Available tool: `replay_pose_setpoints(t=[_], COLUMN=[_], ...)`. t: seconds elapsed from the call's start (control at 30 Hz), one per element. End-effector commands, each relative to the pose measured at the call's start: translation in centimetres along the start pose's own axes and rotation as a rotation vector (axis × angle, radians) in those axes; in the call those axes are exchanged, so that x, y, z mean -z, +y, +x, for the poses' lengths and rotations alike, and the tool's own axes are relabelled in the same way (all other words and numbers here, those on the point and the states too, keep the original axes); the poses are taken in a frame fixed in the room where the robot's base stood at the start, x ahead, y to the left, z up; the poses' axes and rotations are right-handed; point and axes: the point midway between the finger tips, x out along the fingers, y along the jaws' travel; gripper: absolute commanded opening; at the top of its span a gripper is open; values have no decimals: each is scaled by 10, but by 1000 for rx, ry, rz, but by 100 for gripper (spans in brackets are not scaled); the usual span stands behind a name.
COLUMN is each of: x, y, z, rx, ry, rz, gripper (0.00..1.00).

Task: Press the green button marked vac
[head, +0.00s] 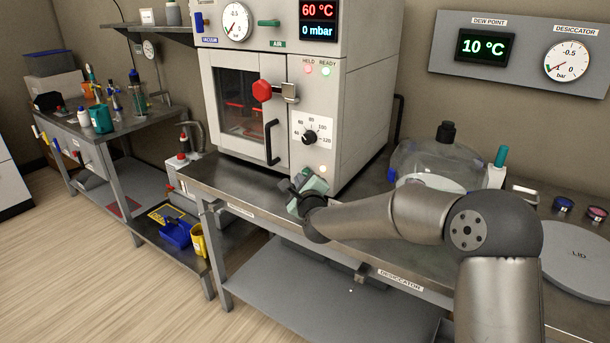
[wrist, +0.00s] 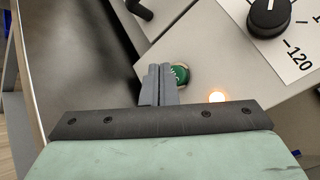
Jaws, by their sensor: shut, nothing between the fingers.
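The green button (wrist: 181,74) is a round cap with white lettering, partly seen, on the pale lower front of the oven in the wrist view. My gripper (wrist: 161,68) has its two grey fingers together and empty. In that view the fingertips overlap the button's left edge; I cannot tell whether they touch it. In the head view my gripper (head: 297,182) is at the oven's lower front, above the bench edge, and the button is hidden behind it.
A glowing lamp (wrist: 217,96) sits right of the button, and a black dial (wrist: 267,18) above it. The vacuum oven (head: 345,115) has a black door handle (head: 271,142) left of the dial. A glass desiccator (head: 438,160) stands on the bench to the right.

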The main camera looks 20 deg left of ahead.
Motion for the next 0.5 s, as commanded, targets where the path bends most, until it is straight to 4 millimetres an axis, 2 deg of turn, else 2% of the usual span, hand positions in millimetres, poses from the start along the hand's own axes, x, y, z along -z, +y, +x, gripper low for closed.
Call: replay_pose_setpoints(t=[0.5], x=[5], y=[-2], z=[5], rx=[1], ry=[0], rz=[1], gripper=[0])
